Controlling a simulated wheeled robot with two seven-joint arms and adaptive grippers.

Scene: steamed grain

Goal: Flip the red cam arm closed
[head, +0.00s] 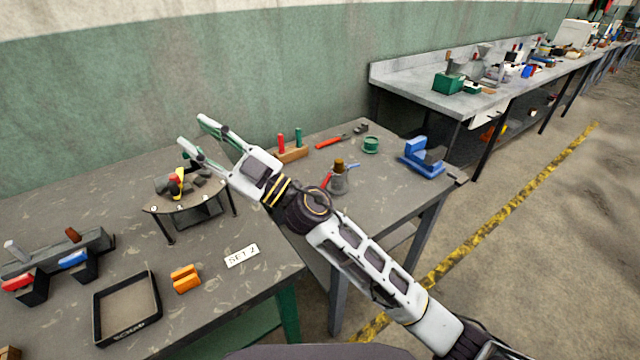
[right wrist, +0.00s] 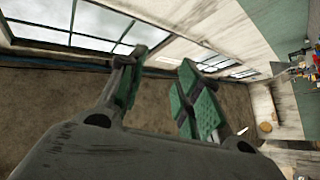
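A grey fixture (head: 95,240) with coloured arms stands at the left of the bench in the head view. Its red arm (head: 18,282) lies low on a dark block at the front left. A blue arm (head: 73,260) lies at the front right; a white arm (head: 13,250) and a brown arm (head: 72,235) stick up behind. I cannot tell whether the red arm is fully closed. My right gripper (head: 194,131) is raised above the back of the bench, right of the fixture, open and empty. Its spread fingers (right wrist: 160,98) show in the right wrist view. My left gripper is out of view.
A round stand (head: 188,217) with small parts lies below my right gripper. A black tray (head: 127,308), orange blocks (head: 186,279) and a "SET 2" card (head: 242,256) lie in front. A wooden block with pegs (head: 291,155) and a blue bracket (head: 424,158) stand to the right.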

